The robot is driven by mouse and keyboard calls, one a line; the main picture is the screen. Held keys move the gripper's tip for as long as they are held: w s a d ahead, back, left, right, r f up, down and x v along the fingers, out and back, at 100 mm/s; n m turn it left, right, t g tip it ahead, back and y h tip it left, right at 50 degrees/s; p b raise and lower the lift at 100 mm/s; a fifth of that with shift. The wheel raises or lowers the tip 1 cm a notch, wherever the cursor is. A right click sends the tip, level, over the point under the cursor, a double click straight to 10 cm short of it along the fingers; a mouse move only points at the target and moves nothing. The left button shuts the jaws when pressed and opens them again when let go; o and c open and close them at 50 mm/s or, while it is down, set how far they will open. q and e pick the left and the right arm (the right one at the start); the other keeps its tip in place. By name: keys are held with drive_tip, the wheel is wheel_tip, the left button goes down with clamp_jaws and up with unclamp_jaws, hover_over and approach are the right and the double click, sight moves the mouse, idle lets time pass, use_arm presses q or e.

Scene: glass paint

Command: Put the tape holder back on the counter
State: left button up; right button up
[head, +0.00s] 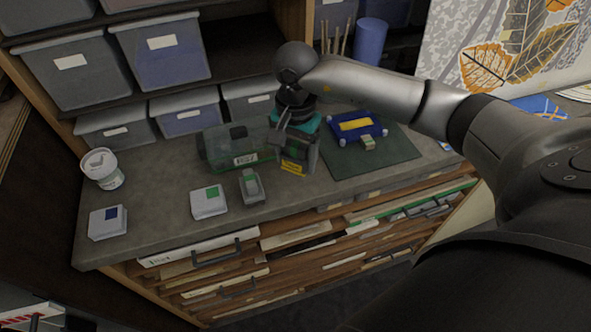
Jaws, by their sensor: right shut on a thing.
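My right gripper (294,122) comes down over the counter (155,185) from the upper right. It is shut on the tape holder (300,150), a dark grey thing with teal near its top. The gripper and wrist hide part of it. A yellow label (293,167) shows at its lower front. The tape holder is over the middle of the counter, close to the right end of a clear green-tinted box. I cannot tell whether its underside touches the counter. My left gripper is not in view.
The clear box (226,148) stands left of the tape holder. A dark mat (390,160) with a blue-and-yellow item (356,126) lies right. A small grey item (251,187), white boxes (208,202) (108,222) and a tub (102,168) stand nearer the front and left. Bins line the back.

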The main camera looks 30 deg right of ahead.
sight(295, 144)
wheel_tip(295, 144, down, 5)
drive_tip(key=shift+f, duration=0.1)
idle(0.3)
drive_tip(key=shift+f, duration=0.15)
drive_tip(key=o, duration=1.1)
drive_tip(key=shift+r, duration=0.25)
wheel_tip(295, 144, up, 12)
drive_tip(key=shift+b, duration=0.45)
